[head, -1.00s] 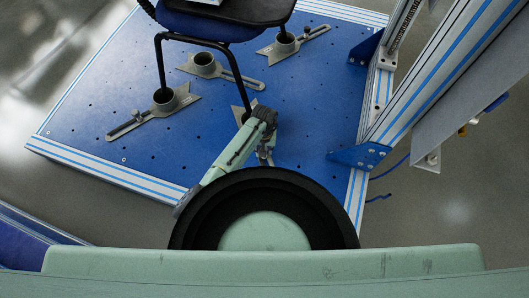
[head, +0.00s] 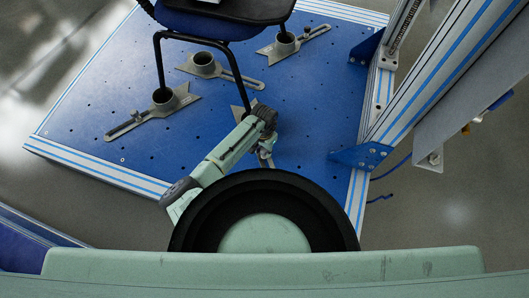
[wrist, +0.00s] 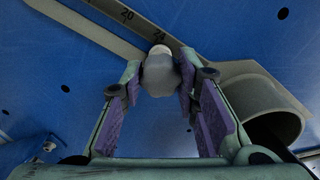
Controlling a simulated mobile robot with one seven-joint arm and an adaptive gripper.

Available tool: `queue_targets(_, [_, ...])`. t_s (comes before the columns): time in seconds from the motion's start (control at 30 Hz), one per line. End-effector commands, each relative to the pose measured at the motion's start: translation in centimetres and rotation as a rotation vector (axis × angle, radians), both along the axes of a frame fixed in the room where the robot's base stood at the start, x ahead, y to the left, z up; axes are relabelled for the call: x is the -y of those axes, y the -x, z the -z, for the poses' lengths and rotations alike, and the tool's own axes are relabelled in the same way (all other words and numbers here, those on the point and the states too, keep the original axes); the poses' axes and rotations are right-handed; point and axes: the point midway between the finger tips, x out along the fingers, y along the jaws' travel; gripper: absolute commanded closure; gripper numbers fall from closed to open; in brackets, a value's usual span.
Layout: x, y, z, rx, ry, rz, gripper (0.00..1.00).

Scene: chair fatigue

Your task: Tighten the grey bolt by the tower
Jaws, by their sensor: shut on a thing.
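The grey bolt (wrist: 160,76) shows in the wrist view, a rounded grey head with a pale end, between my fingertips. My gripper (wrist: 158,92) has green fingers with purple pads, which close in on both sides of the bolt head. The bolt sits by a slotted grey clamp plate with a tube socket (wrist: 262,100). In the head view my gripper (head: 265,152) is low over the blue plate, and the bolt is too hidden to make out. The tower (head: 425,85) is a slanted aluminium profile to the right of my gripper.
The blue perforated plate (head: 225,115) carries several grey clamps. A chair (head: 215,25) stands in their sockets, with a black leg close to my gripper. Blue brackets (head: 360,157) hold the tower's foot. A slotted bar (wrist: 125,22) lies near the bolt.

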Motion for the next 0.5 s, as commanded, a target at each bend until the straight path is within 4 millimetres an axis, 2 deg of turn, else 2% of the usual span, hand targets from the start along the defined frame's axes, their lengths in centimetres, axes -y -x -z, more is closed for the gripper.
queue_targets(0.13, [-0.09,0.02,0.05,-0.001,-0.002,0.037,1.00])
queue_targets(0.33, [-0.09,0.05,0.08,-0.002,-0.003,0.288,1.00])
queue_targets(0.5, [-0.08,0.07,0.01,-0.002,-0.001,0.352,1.00])
